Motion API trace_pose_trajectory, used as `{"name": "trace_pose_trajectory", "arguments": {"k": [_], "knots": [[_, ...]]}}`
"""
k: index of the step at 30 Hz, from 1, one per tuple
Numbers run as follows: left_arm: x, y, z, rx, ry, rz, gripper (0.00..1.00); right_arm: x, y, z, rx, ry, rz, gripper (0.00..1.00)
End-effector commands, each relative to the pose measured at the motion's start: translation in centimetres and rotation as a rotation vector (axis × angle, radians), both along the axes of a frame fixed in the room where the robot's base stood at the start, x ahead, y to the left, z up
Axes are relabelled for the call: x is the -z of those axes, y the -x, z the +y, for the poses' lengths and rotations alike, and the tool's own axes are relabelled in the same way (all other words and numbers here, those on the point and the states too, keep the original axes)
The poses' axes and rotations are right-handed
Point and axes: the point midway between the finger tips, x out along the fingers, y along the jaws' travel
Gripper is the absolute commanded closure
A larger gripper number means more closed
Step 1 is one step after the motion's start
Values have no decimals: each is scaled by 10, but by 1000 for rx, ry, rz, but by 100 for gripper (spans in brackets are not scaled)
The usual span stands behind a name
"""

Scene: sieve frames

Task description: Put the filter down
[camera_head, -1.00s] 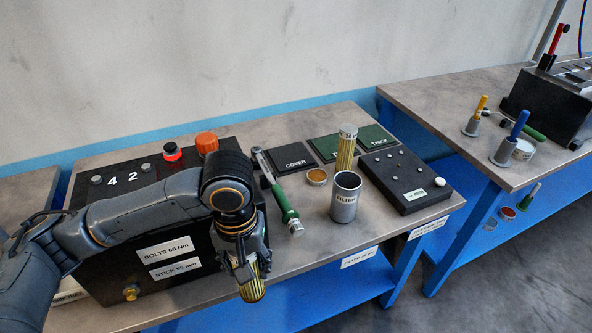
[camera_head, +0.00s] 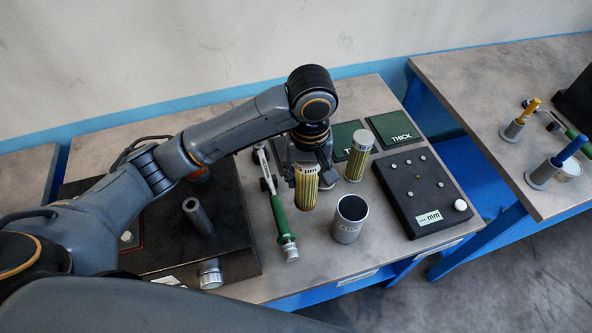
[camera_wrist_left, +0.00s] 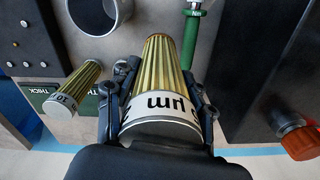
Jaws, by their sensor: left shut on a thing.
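My left gripper (camera_head: 308,166) is shut on a yellow pleated filter with a white printed cap (camera_head: 306,187), held upright at or just above the table. In the left wrist view the same filter (camera_wrist_left: 160,80) sits between the two fingers. A second yellow filter (camera_head: 357,158) stands to its right; it also shows in the left wrist view (camera_wrist_left: 75,85). The open grey filter cup (camera_head: 349,222) stands in front of them, empty as far as I can see. I cannot tell whether the held filter touches the table. My right gripper is not in view.
A green-handled wrench (camera_head: 281,222) lies just left of the held filter. A black plate with studs (camera_head: 422,190) is at the right. A dark box with a metal tube (camera_head: 197,215) is at the left.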

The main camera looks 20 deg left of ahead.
Motion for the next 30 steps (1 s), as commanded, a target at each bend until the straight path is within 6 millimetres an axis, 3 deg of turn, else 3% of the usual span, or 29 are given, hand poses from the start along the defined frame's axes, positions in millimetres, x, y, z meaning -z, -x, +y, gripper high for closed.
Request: {"name": "trace_pose_trajectory", "arguments": {"k": [5,12,17,24,30], "knots": [[17,-39,27,-7,-5,1,80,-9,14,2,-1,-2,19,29],[60,-67,45,-2,-2,1,80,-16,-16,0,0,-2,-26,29],[72,-75,49,1,0,0,80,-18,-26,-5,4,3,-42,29],[102,-79,53,0,0,2,80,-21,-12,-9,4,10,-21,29],[110,-80,53,2,0,-2,80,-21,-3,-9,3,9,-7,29]]}}
